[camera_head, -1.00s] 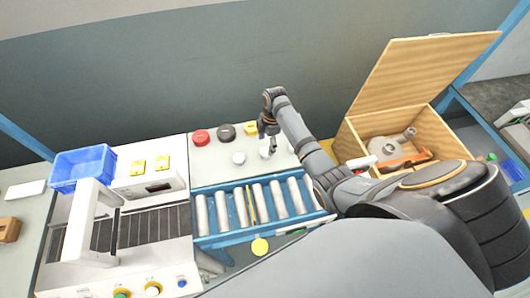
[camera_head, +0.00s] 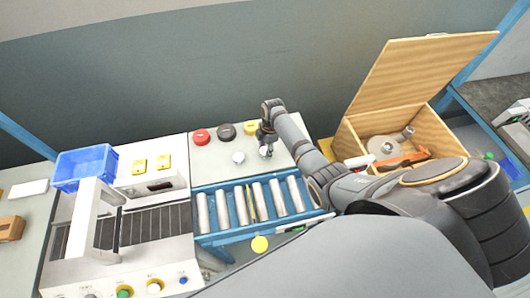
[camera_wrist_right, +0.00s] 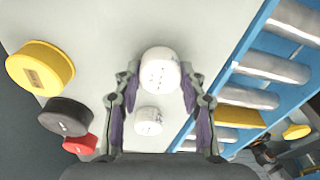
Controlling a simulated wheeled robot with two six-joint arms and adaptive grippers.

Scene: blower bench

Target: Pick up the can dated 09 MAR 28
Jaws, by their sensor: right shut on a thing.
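My right gripper (camera_head: 266,148) is over the pale bench panel, pointing down. In the right wrist view, its two fingers (camera_wrist_right: 160,70) are shut on a white can (camera_wrist_right: 160,76), one on each side. Small dark print shows on the can's top, too small to read as a date. A second white can (camera_wrist_right: 148,120) stands apart from the held one, also with unreadable print; in the head view it is left of the gripper (camera_head: 238,157). I cannot tell whether the held can is clear of the panel. My left gripper is not in view.
Red (camera_head: 201,137), black (camera_head: 226,131) and yellow (camera_head: 251,128) round cans stand behind on the panel. A blue-framed roller conveyor (camera_head: 205,240) lies in front. An open wooden box (camera_head: 437,125) is at right, a blue bin (camera_head: 84,167) at left.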

